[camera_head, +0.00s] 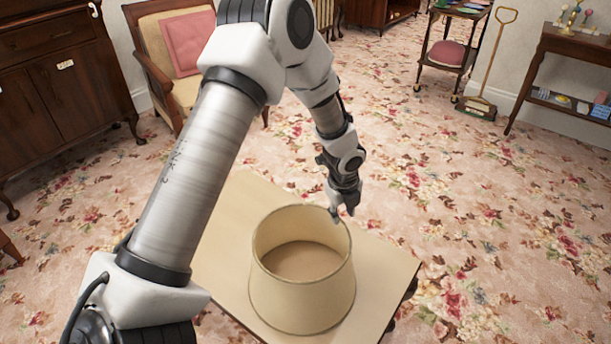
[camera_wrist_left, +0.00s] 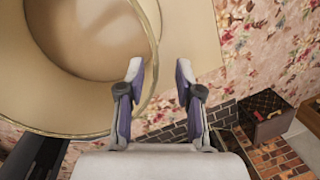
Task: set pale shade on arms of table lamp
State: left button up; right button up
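The pale shade (camera_head: 303,295), an open cream drum slightly wider at its bottom, stands upright on a low beige tabletop (camera_head: 385,272). My left gripper (camera_head: 345,212) points down at the shade's far right rim. In the left wrist view the gripper (camera_wrist_left: 159,75) is open. One finger shows over the shade's opening and the other outside it, with the rim of the shade (camera_wrist_left: 155,75) between them. I cannot tell whether either finger touches the shade. The table lamp and its arms are not in view. My right gripper is not in view.
A wooden armchair with a pink cushion (camera_head: 188,43) and a dark cabinet (camera_head: 60,80) stand at the left. A small wheeled stand (camera_head: 450,55) and a dark side table (camera_head: 570,45) stand at back right. Floral carpet (camera_head: 500,230) is clear to the right. Brick hearth (camera_wrist_left: 275,155) shows in the left wrist view.

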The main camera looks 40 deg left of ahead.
aim_at(342, 231)
pick_arm(q)
jog(key=shift+s+d+f, duration=0.15)
jog(key=shift+f, duration=0.3)
jog(key=shift+s+d+f, duration=0.1)
jog(key=shift+f, duration=0.35)
jog(key=f, duration=0.3)
jog(key=f+b, duration=0.1)
jog(key=f, duration=0.1)
jog(key=shift+w+a, duration=0.1)
jog(key=shift+w, duration=0.3)
jog(key=shift+s+r, duration=0.1)
jog(key=shift+r, duration=0.05)
